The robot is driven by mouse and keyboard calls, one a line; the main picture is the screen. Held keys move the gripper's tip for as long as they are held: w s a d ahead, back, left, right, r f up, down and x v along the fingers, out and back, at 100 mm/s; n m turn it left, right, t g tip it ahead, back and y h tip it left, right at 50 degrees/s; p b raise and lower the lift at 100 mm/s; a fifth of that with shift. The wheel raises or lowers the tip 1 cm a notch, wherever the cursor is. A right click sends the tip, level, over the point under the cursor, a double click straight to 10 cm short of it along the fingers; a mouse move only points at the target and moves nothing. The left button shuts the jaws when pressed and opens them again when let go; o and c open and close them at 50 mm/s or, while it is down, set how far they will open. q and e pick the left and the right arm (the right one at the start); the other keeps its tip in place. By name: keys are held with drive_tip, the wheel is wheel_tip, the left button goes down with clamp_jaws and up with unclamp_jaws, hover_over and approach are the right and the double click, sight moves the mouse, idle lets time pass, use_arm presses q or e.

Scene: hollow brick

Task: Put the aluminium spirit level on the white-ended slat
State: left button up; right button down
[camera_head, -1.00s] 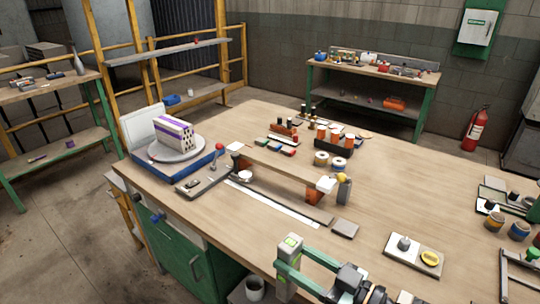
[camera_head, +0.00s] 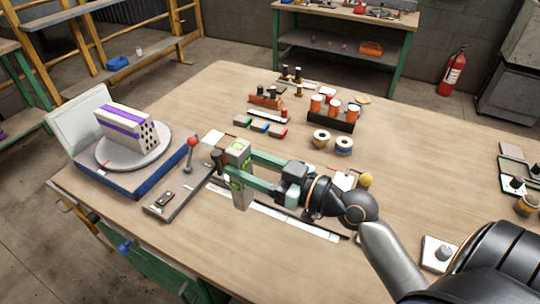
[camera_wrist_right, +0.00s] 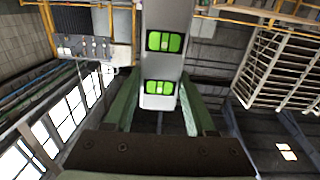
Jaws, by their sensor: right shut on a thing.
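The aluminium spirit level (camera_head: 241,195) is a grey bar with bright green vial windows. My right gripper (camera_head: 243,171) is shut on it. The level looks upright on end in the head view, above the near left part of the table. In the wrist view the level (camera_wrist_right: 160,68) stands between the green fingers (camera_wrist_right: 158,103) and runs out of the top of the frame. The white-ended slat shows a white end (camera_head: 213,140) left of the gripper and another (camera_head: 344,181) behind my wrist. My arm and the level hide most of its middle. My left gripper is not in view.
A turntable (camera_head: 133,153) with a purple-striped hollow brick (camera_head: 127,128) stands at the left. A grey plate (camera_head: 170,197) with a red-knobbed lever (camera_head: 191,148) lies near the slat. A long white strip (camera_head: 300,223) lies in front. Orange-topped containers (camera_head: 333,107) stand behind. The table's right middle is clear.

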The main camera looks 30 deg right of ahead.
drive_tip(key=w+d+r+m+t+h, duration=0.2)
drive_tip(key=w+d+r+m+h, duration=0.2)
drive_tip(key=w+d+r+h, duration=0.4)
drive_tip(key=w+d+f+y+b, duration=0.2)
drive_tip(key=w+d+f, duration=0.1)
drive_tip(key=w+f, duration=0.8)
drive_tip(key=shift+w+f, duration=0.15)
drive_tip(key=shift+f, duration=0.4)
drive_tip(key=c, duration=0.7)
unclamp_jaws()
drive_tip(key=shift+f, duration=0.15)
drive_tip(key=o, duration=0.5)
